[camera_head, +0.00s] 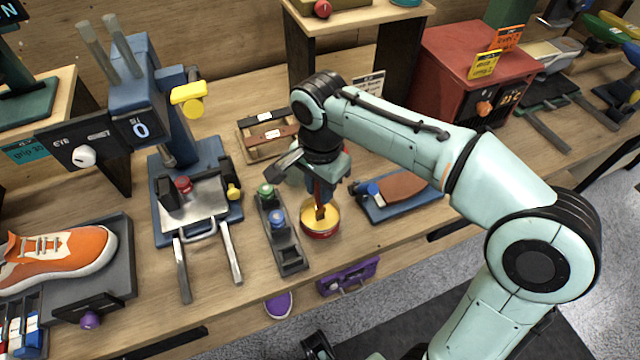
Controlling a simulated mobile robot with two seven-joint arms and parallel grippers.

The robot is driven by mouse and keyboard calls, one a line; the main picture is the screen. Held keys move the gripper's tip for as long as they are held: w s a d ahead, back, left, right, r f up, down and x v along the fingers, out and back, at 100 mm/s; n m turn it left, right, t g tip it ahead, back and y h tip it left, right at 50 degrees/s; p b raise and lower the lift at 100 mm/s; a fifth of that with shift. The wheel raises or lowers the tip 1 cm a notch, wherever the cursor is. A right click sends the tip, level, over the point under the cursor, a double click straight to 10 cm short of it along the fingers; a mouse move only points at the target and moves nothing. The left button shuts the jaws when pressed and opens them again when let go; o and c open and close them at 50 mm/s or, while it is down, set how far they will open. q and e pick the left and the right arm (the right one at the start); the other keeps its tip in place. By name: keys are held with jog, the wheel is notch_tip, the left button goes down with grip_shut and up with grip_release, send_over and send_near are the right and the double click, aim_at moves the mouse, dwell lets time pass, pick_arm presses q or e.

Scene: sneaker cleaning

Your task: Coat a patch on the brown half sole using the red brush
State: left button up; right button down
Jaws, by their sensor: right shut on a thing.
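My right gripper (319,186) points down over the round tin (321,233), which has a red side and a yellow inside. It is shut on the red brush (318,196), held roughly upright. The brush's lower end is at the tin's opening; I cannot tell how deep it reaches. My gripper and wrist hide the brush's upper part. The brown half sole (402,186) lies on a blue fixture (395,211) to the right of the tin, partly behind my right forearm. No coated patch can be made out on the visible part of the sole. My left gripper is not seen.
A dark rack (290,255) with green-capped and blue-capped bottles stands just left of the tin. A blue press (150,100) and an orange sneaker (55,250) are further left. A red box (470,70) stands behind the sole. A wooden tray (268,135) lies behind the rack.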

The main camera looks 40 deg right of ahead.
jog(key=shift+f+b, duration=0.4)
jog(key=shift+f, duration=0.2)
dwell(0.8)
jog(key=shift+f, duration=0.15)
dwell(1.2)
jog(key=shift+r+p, duration=0.3)
jog(key=shift+p, duration=0.1)
notch_tip(320, 180, up, 2)
jog(key=shift+r+p, duration=0.1)
jog(key=shift+p, duration=0.95)
notch_tip(320, 180, up, 2)
jog(key=shift+r+p, duration=0.1)
jog(key=shift+p, duration=0.85)
jog(key=shift+r+p, duration=1.1)
jog(key=shift+r, duration=0.05)
